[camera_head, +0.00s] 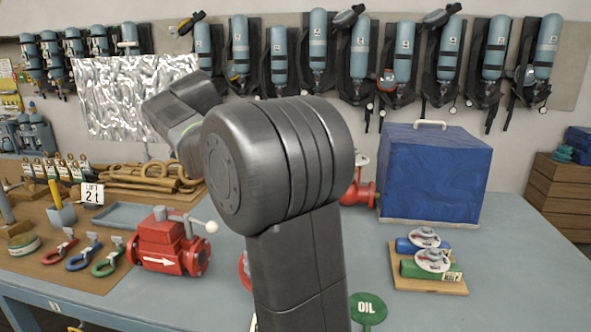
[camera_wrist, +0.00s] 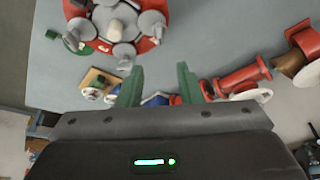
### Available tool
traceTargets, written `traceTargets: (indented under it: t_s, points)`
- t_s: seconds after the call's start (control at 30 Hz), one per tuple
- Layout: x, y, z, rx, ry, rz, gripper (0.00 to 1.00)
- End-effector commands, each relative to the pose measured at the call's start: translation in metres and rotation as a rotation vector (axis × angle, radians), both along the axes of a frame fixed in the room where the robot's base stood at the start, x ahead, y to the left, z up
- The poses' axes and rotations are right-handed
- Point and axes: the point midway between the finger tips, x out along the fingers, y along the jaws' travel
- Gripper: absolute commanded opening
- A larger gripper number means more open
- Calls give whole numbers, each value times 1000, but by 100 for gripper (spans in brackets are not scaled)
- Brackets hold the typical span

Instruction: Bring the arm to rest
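My arm (camera_head: 280,160) stands raised in the middle of the head view, its elbow joint large and close to the camera. A link of it reaches up and to the left. My gripper does not show clearly in the head view. In the wrist view my gripper (camera_wrist: 160,83) shows two green fingers, spread apart with a gap and nothing held between them. It hangs above the table, and the things seen past the fingers lie farther off.
On the bench (camera_head: 540,280) are a red valve (camera_head: 165,246), shackles, a blue covered box (camera_head: 433,172) and a wooden board with two small valves. Breathing sets (camera_head: 317,50) hang behind. A red round fitting (camera_wrist: 88,40) shows below my wrist.

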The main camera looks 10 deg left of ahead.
Motion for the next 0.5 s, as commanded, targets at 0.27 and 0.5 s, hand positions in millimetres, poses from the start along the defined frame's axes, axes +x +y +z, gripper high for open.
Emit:
traceTargets:
  t_s: [0.27, 0.5]
  points:
    - [6, -6, -20, -2, 2, -1, 33]
    - [20, -18, -63, -4, 4, -2, 33]
